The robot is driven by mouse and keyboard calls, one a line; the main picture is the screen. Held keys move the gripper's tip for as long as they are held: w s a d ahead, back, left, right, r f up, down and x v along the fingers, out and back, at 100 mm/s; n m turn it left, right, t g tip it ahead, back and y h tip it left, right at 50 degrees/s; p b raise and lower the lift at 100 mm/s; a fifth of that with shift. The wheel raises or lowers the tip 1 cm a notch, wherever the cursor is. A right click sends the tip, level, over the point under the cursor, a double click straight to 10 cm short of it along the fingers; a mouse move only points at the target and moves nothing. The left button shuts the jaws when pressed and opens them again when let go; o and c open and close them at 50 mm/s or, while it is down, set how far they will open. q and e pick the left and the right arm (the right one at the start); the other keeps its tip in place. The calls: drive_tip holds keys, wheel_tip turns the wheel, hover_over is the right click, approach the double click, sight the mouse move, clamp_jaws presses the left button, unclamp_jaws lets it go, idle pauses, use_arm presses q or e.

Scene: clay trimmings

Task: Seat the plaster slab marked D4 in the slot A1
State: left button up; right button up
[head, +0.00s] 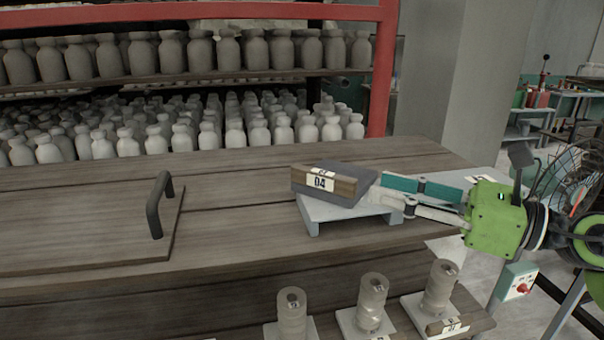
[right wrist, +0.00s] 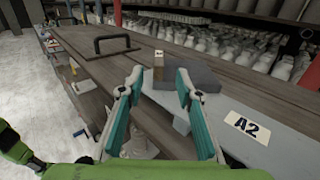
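The slab marked D4 (head: 350,179), a dark grey block with a wooden labelled end, lies on a light grey stand (head: 350,213) on the table. It sits askew to the stand. It also shows in the right wrist view (right wrist: 200,76), just beyond the fingertips. My right gripper (head: 379,190) reaches in from the right at the slab's right side. Its teal fingers are apart in the right wrist view (right wrist: 159,84), with nothing visibly clamped between them. Whether a finger touches the slab is unclear. No slot marked A1 is readable. My left gripper is not in view.
A grey plate marked A2 (right wrist: 245,127) lies right of the fingers. A wooden board with a dark handle (head: 157,205) lies left. Several cylinders on pale bases (head: 372,300) stand on a lower shelf. Bottle racks (head: 200,72) line the back. The tabletop between handle and stand is clear.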

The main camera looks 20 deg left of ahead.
sight(323, 172)
drive_tip(key=shift+a+r+p, duration=0.15)
drive_tip(key=shift+a+p, duration=0.1)
drive_tip(key=shift+p, duration=0.05)
drive_tip(key=a+p, duration=0.2)
drive_tip(key=a, duration=0.1)
drive_tip(key=shift+w+r, duration=0.2)
drive_tip(key=shift+w, duration=0.1)
drive_tip(key=a, duration=0.1)
drive_tip(key=a+p, duration=0.1)
drive_tip(key=a, duration=0.1)
drive_tip(key=shift+w+f, duration=0.2)
drive_tip(key=shift+w, duration=0.1)
drive_tip(key=shift+a, duration=0.45)
drive_tip(key=a+p, duration=0.3)
drive_tip(key=shift+w+a, duration=0.3)
drive_tip(key=shift+a, duration=0.05)
drive_tip(key=shift+w+a+f, duration=0.1)
drive_tip(key=shift+a+f, duration=0.05)
drive_tip(key=shift+a, duration=0.25)
drive_tip(key=shift+f, duration=0.1)
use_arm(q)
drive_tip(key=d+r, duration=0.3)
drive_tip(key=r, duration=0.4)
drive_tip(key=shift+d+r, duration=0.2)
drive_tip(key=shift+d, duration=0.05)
